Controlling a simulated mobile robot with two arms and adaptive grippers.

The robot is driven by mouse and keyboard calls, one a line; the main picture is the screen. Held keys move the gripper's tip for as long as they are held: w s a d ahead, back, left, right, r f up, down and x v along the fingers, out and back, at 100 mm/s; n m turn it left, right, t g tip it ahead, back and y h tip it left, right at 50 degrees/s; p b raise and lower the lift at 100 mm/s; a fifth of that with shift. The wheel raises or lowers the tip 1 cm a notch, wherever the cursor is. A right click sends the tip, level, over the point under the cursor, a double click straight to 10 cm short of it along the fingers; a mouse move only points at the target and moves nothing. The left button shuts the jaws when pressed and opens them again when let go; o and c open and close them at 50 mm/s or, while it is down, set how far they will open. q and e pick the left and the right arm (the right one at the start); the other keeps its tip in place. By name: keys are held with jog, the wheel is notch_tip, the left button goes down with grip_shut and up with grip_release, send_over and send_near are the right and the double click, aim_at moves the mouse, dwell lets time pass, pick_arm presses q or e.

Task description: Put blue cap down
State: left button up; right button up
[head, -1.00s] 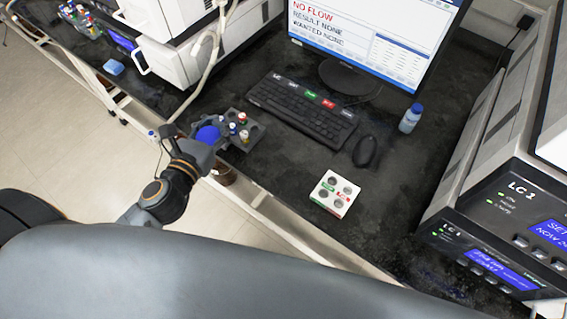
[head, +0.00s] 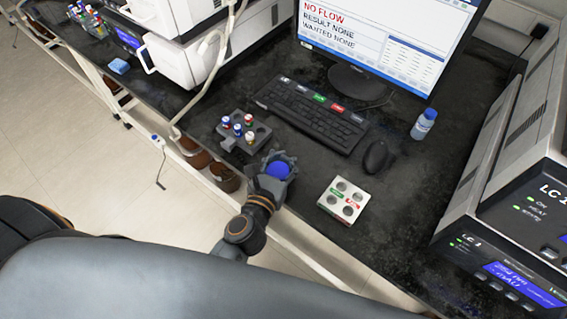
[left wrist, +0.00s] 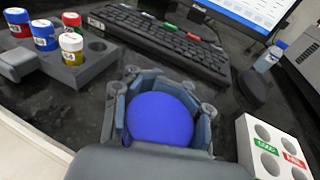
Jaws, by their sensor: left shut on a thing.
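The blue cap (head: 279,170) is round and smooth on top. My left gripper (head: 273,172) is shut on it, over the dark bench between the grey vial rack and the white holder. In the left wrist view the blue cap (left wrist: 160,119) fills the space between the fingers of my left gripper (left wrist: 158,105). Its underside is hidden, so I cannot tell whether it touches the bench. My right gripper is not in view.
The grey rack (head: 262,133) with several capped vials is to the left. The white holder (head: 328,201) with round holes is to the right. Bare bench lies around the gripper.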

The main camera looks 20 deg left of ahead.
pick_arm(q)
jog(key=shift+f, duration=1.1)
jog(key=shift+a+b, duration=0.1)
jog(key=shift+b, duration=0.2)
jog(key=shift+f, duration=0.15)
jog(key=o, duration=1.4)
